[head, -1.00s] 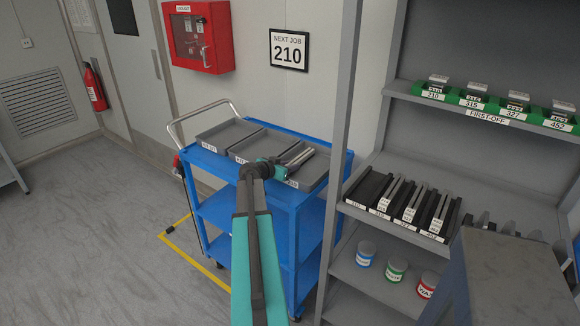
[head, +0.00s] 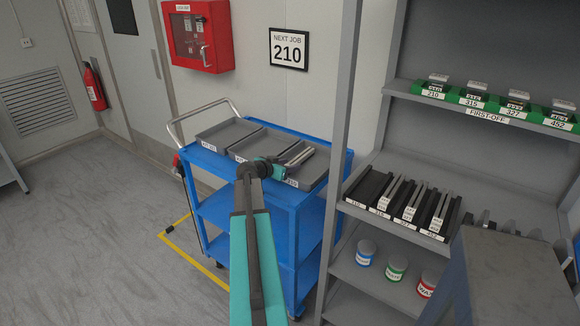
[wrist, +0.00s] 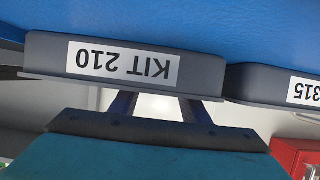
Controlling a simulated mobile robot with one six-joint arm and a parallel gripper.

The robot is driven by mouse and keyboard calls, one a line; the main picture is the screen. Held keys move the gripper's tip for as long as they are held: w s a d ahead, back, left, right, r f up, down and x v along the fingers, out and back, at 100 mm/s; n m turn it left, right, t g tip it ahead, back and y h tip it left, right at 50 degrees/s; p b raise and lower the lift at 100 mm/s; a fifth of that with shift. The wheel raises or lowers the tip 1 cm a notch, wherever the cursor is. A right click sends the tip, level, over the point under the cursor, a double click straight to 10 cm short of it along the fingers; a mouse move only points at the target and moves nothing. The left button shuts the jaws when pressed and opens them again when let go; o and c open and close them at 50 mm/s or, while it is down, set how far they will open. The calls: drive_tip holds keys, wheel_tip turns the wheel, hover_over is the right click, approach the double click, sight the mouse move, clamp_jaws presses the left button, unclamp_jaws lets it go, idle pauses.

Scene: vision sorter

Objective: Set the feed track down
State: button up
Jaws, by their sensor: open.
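The feed track (head: 299,154) is a pale metal bar pair in the head view, at the right-hand tray on the blue cart. Whether it rests fully on the tray floor is hard to tell. That tray, labelled KIT 210 (head: 316,178), shows its front wall upside down in the wrist view (wrist: 200,72). My gripper (head: 279,163) is over the tray's near left part, beside the track's near end. Its jaws are open, with two fingers apart in the wrist view (wrist: 157,107). Their tips are hidden behind the tray wall, and the track is out of sight there.
Two more grey trays, the middle (head: 247,153) and the left (head: 217,137), sit left on the cart (head: 275,200). A grey rack post (head: 340,130) stands close right. The rack holds black track slots (head: 368,187), paint-like cans (head: 397,268) and green holders (head: 470,99).

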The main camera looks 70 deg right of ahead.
drive_tip(key=b+v, duration=0.2)
drive_tip(key=v, duration=0.9)
drive_tip(key=shift+s, duration=0.1)
drive_tip(key=shift+d+r, duration=0.1)
drive_tip(key=shift+r, duration=0.1)
idle(0.4)
